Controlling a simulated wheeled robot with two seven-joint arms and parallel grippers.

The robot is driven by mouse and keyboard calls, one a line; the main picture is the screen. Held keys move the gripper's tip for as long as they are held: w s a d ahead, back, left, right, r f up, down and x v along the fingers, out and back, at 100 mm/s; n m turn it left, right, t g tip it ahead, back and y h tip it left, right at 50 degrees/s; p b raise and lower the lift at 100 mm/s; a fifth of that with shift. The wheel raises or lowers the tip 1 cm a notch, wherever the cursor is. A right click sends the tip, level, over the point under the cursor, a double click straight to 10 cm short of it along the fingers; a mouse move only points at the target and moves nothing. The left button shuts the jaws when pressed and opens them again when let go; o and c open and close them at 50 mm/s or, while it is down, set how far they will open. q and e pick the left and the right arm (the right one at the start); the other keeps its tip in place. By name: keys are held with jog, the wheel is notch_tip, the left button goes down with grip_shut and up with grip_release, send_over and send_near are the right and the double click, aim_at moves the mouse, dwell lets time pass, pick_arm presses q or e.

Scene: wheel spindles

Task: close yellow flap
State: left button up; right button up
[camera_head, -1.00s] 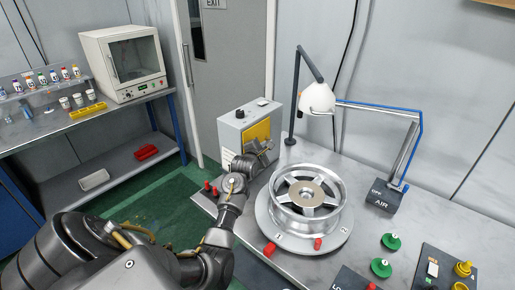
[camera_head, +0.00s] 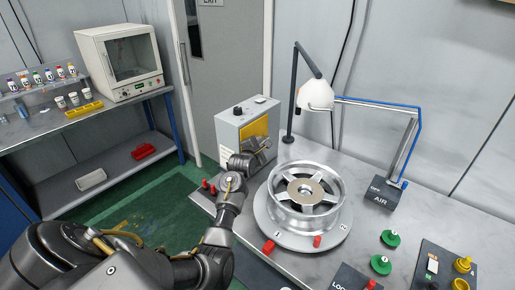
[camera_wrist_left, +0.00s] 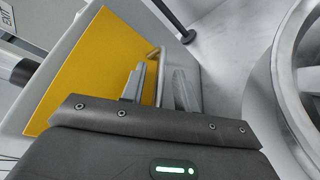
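The yellow flap (camera_head: 254,129) is on the front of a grey box (camera_head: 231,132) at the back left of the bench. In the left wrist view the flap (camera_wrist_left: 95,62) fills the left side, with a thin metal handle (camera_wrist_left: 157,75) along its right edge. My left gripper (camera_head: 266,147) is at the flap's lower part and hides some of it. Its two fingers (camera_wrist_left: 160,88) are apart, and the handle shows in the gap between them; I cannot tell whether they touch it. How far the flap stands open is unclear. My right gripper is not in view.
A wheel (camera_head: 306,197) on a round turntable (camera_head: 275,231) stands right of my left gripper. A white lamp (camera_head: 316,94) and a blue-lined arm on the AIR box (camera_head: 382,190) stand behind. Red pegs (camera_head: 268,246) and green knobs (camera_head: 389,237) are in front.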

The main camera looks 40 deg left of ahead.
pick_arm(q)
jog(key=b+v, duration=0.2)
jog(key=v, duration=0.8)
jog(key=shift+s, duration=0.2)
jog(key=shift+d, duration=0.15)
